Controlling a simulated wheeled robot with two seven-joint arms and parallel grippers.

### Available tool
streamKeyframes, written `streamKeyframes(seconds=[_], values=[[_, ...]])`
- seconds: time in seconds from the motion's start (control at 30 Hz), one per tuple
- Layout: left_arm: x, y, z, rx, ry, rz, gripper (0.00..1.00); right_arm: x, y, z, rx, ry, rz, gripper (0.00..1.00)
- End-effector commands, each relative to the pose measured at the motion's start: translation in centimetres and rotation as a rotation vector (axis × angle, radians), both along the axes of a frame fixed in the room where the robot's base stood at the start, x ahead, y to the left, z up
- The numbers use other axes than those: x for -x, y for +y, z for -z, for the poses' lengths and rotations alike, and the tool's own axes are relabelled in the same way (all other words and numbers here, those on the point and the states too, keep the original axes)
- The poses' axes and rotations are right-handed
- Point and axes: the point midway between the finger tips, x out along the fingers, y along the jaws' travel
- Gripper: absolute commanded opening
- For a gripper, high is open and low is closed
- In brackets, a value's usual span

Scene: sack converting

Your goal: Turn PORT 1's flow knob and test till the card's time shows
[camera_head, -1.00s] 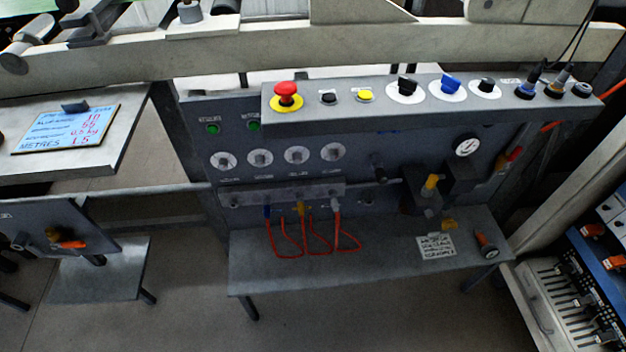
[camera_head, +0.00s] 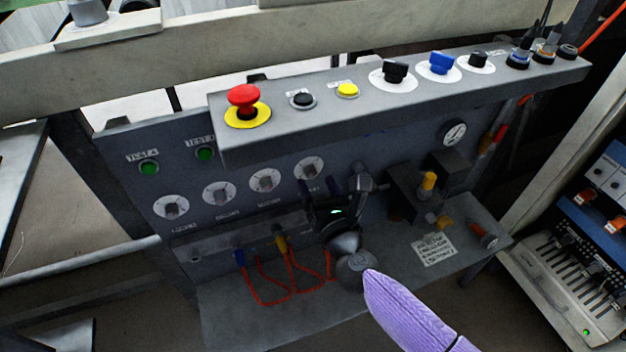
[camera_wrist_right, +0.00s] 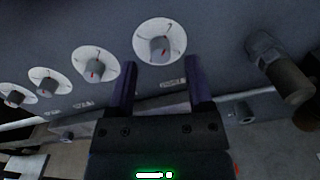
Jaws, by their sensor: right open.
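A row of round white dials with grey knobs sits on the grey panel: first (camera_head: 171,207), second (camera_head: 219,194), third (camera_head: 265,181) and fourth (camera_head: 309,168). Their labels are too blurred for me to tell which is PORT 1. My right gripper (camera_head: 319,188) is open just below the fourth dial. In the right wrist view that knob (camera_wrist_right: 160,46) stands just beyond and between the open fingertips (camera_wrist_right: 160,68), apparently untouched. Two green buttons (camera_head: 149,168) (camera_head: 205,153) labelled as test are at the upper left. A written card (camera_head: 436,249) lies on the shelf, its text unreadable. My left gripper is out of view.
A ledge above the dials carries a red mushroom button (camera_head: 243,98), a black button (camera_head: 303,100), a yellow button (camera_head: 347,90) and several selector knobs. Red hoses (camera_head: 262,297) loop below the dials. A valve with a yellow cap (camera_head: 428,182) juts out to the right.

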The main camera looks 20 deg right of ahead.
Motion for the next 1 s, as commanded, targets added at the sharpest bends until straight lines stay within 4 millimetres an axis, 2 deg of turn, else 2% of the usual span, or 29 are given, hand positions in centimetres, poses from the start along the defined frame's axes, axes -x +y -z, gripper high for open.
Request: streamKeyframes(seconds=[0.13, 0.43, 0.47, 0.7, 0.77, 1.0], values=[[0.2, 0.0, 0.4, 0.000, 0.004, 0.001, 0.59, -1.7, 0.0, 0.2, 0.003, 0.001, -0.001, 0.66], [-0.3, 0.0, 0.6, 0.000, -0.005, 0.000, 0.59, -2.0, 0.0, 0.1, 0.003, 0.002, -0.001, 0.66], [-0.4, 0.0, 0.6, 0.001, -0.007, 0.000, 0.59, -2.0, 0.0, 0.1, 0.003, 0.002, -0.001, 0.62], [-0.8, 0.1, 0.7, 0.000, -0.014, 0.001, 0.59, -2.0, 0.0, 0.1, 0.004, 0.002, 0.000, 0.11], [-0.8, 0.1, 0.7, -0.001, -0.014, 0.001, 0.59, -2.0, 0.0, 0.1, 0.004, 0.002, 0.000, 0.00], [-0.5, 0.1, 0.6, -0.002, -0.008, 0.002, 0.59, -2.0, 0.0, 0.1, 0.007, 0.002, 0.000, 0.00]])
